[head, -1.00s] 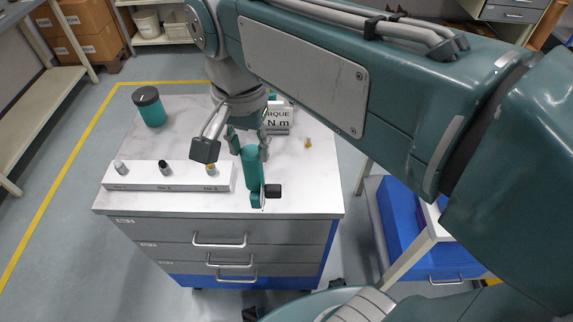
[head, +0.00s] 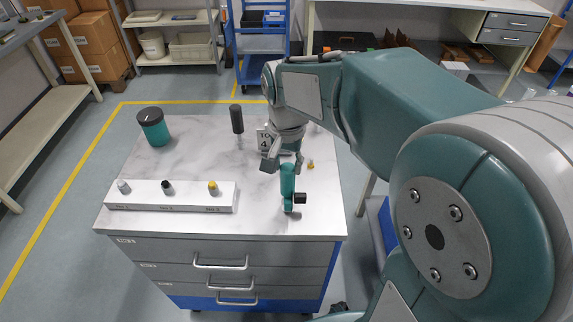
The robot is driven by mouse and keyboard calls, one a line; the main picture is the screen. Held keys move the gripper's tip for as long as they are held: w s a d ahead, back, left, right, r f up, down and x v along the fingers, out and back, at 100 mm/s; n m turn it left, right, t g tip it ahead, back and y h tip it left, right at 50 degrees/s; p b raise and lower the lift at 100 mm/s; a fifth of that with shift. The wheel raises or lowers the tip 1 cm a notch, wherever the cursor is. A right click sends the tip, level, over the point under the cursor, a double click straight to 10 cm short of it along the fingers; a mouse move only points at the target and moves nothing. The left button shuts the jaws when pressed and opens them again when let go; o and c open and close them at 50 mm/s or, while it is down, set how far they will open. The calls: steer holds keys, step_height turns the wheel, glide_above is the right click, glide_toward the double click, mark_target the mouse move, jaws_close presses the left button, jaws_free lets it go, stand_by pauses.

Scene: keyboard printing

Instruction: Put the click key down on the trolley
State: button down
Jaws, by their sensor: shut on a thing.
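The click key (head: 287,182) has a teal handle, with a teal head and a black stub at its lower end. It hangs upright below my gripper (head: 284,163), which is shut on its upper part. The key is over the right front part of the trolley's (head: 262,222) white marbled top. I cannot tell whether its lower end touches the top. The trolley has grey drawers and a blue base.
A white rack (head: 150,197) with several small bits stands at the front left. A teal jar (head: 153,127) with a black lid, an upright black-handled tool (head: 237,120), a partly hidden sign (head: 264,140) and a small yellow piece (head: 310,164) stand farther back. Bare top lies left of the key.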

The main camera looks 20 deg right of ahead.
steer(key=shift+f, duration=0.55)
steer(key=shift+c, duration=1.3)
jaws_free()
step_height(320, 180, up, 11)
steer(key=s+f+n+t, duration=0.2)
steer(key=s+n, duration=0.1)
steer(key=s, duration=0.4)
steer(key=s+d+f+n+t, duration=0.1)
steer(key=s+f+n+t, duration=0.2)
steer(key=s, duration=0.4)
steer(key=shift+s+d+n+t, duration=0.15)
steer(key=shift+n+t, duration=0.15)
